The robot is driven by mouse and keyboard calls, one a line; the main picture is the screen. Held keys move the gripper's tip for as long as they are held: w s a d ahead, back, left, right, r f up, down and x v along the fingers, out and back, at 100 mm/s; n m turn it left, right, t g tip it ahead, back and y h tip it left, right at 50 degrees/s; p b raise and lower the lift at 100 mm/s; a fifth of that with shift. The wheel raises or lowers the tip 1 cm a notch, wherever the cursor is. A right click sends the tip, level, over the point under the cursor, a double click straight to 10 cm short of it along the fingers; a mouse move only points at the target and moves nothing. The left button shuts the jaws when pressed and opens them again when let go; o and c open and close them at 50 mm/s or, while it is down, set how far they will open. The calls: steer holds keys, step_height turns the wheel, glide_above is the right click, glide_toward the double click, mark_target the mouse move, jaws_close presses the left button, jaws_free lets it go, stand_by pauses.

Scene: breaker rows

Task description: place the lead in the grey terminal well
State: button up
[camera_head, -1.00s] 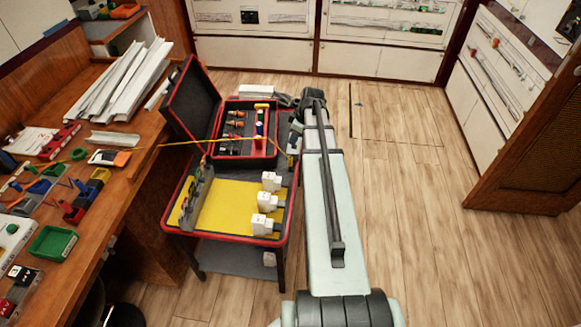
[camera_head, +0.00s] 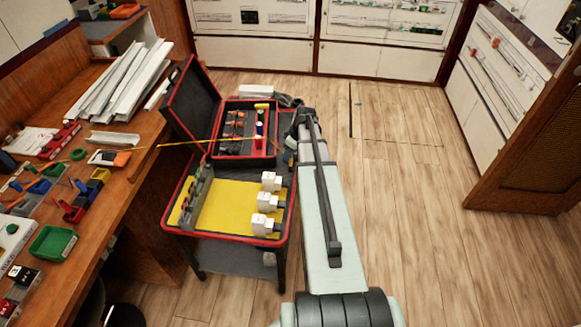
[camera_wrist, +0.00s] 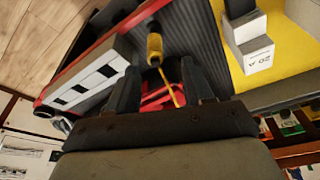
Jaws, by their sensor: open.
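A yellow cylinder (camera_wrist: 154,48) with a thin yellow strand, which looks like the lead, shows in the wrist view just beyond my open fingers. The strand runs down between the fingers, over red parts (camera_wrist: 158,95). My gripper (camera_wrist: 160,85) is open, one finger on either side, not closed on anything. In the head view a thin yellow line (camera_head: 190,142) stretches from the bench over the case; my gripper's tips are hidden there. A grey block (camera_head: 192,196) stands at the left of the yellow mat. I cannot tell which part is the grey terminal well.
White breakers (camera_head: 267,202) stand in a row at the mat's right; one marked 20 A (camera_wrist: 257,55) shows in the wrist view. The case's raised lid (camera_head: 190,100) and red-rimmed tray (camera_head: 245,157) are close by. The bench (camera_head: 125,205) at left is cluttered. Floor at right is clear.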

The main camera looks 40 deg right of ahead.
mark_target(291, 163)
steer(key=shift+d+x, duration=0.15)
steer(key=shift+x, duration=1.2)
steer(key=shift+d+x, duration=0.15)
steer(key=shift+x, duration=1.25)
steer(key=shift+s, duration=0.15)
jaws_close()
